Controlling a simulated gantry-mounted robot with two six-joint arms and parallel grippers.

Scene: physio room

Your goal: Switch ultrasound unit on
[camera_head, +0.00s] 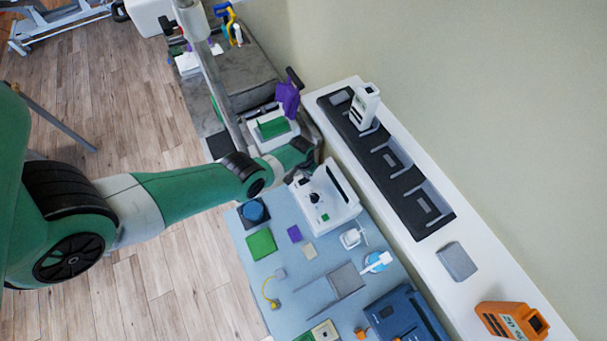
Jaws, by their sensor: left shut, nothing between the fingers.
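A white unit (335,204), which looks like the ultrasound unit, stands on the blue table top (292,287). It has a dark slot along its upper side and a small black knob (314,198) on its face. My left arm comes in from the left, and my left gripper (311,169) is at the unit's upper left edge. The gripper is shut and empty; its dark fingertips are small and partly hidden, so I cannot tell whether they touch the unit. My right gripper is not in view.
A white shelf holds a black tray (437,230), a grey block (457,261) and an orange device (511,320). A blue case (402,318) stands at the bottom.

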